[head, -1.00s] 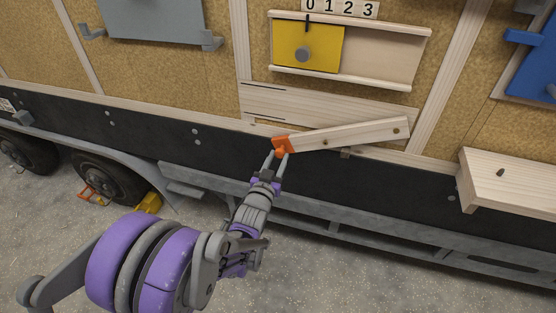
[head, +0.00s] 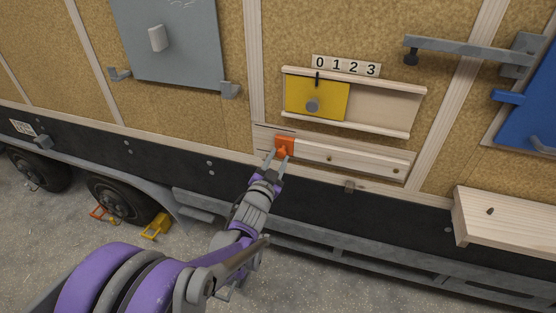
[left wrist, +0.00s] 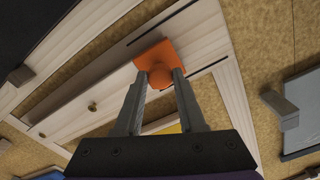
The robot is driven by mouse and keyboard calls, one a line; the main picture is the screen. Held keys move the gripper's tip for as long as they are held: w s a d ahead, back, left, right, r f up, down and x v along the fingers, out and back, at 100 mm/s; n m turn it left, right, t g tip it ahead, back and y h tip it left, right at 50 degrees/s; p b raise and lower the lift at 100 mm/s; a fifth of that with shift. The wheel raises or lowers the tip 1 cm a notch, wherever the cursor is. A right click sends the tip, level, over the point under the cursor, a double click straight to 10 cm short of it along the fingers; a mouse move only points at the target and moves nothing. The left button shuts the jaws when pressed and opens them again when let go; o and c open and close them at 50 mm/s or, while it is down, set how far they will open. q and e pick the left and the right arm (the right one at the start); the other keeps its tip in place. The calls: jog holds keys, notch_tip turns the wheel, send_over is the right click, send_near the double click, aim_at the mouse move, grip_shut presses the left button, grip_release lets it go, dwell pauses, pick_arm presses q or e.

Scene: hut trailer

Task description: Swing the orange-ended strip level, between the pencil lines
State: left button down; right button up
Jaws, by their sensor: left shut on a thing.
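The wooden strip (head: 350,161) lies across a pale backing board (head: 268,131) on the trailer wall. It runs roughly parallel to the board's edges. Its orange end (head: 286,143) is at the left, and dark pivot or screw dots show along it. My left gripper (head: 281,156) is shut on the orange end's knob. In the left wrist view the fingers (left wrist: 160,84) clasp the rounded orange knob (left wrist: 160,76). Dark pencil lines show on either side of the orange end there, one above (left wrist: 160,24) and one to the right (left wrist: 206,67). My right gripper is not in view.
A yellow sliding panel (head: 330,98) in a wooden track sits above the strip, under a 0 1 2 3 number plate (head: 346,66). A wooden shelf (head: 508,218) juts out at the right. A grey latch bar (head: 455,48) is at upper right.

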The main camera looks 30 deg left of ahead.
pick_arm(q)
jog(key=c, duration=0.5)
grip_release()
jog(key=shift+s, duration=0.1)
jog(key=v, duration=1)
jog(key=shift+s, duration=0.3)
jog(key=shift+d, duration=0.1)
jog(key=s+d+f+n+g+h+p, duration=0.1)
jog(key=s+d+f+g+h+p, duration=0.1)
jog(key=s+d+g, duration=0.4)
jog(key=s+d+f+n+g+h+p, duration=0.1)
jog(key=s+d+f+g+h+p, duration=0.1)
jog(key=s+d+g, duration=0.4)
jog(key=s+d+f+p, duration=0.1)
jog(key=s+f, duration=0.1)
jog(key=s, duration=0.2)
jog(key=shift+s+d, duration=0.25)
jog(key=shift+d, duration=0.15)
